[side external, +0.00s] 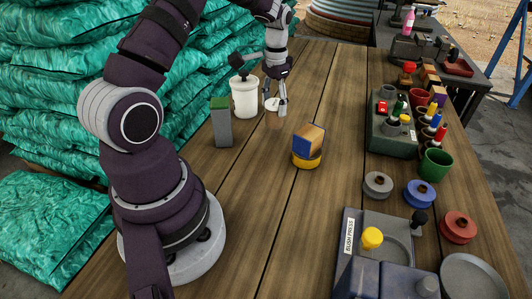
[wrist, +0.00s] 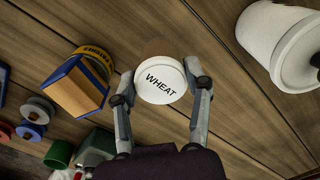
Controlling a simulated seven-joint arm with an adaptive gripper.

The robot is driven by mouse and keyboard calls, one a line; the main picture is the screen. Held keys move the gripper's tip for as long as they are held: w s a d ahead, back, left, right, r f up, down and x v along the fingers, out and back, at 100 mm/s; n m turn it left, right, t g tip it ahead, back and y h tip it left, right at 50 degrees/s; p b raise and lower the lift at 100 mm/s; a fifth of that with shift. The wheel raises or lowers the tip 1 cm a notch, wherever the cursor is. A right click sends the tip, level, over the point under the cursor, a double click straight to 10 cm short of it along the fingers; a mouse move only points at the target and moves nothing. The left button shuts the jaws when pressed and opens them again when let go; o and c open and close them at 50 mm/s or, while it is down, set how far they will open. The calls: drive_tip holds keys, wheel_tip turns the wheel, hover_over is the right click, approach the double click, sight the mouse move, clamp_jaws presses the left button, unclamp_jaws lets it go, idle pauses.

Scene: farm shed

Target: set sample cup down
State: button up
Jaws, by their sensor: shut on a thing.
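The sample cup (side external: 272,104) has a round white lid and a brownish body, largely hidden by the fingers in the side view. In the wrist view its lid (wrist: 160,82) reads "WHEAT" and faces the camera. My gripper (side external: 277,112) points down at the far part of the wooden table, with a finger on either side of the cup. In the wrist view my gripper (wrist: 161,90) is shut on the cup. The cup looks upright and low over the boards; I cannot tell whether its base touches them.
A white canister (side external: 244,100) with a black knob stands close left of the cup. A grey green-topped box (side external: 221,126) is nearer.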

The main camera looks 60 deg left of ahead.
drive_tip(key=w+a, duration=0.1)
drive_tip(key=w, duration=0.1)
drive_tip(key=w+a, duration=0.1)
drive_tip(key=w, duration=0.1)
drive_tip(key=shift+a+f, duration=0.15)
drive_tip(key=shift+f, duration=1.8)
drive_tip(key=o, duration=1.2)
drive_tip(key=shift+f, duration=0.1)
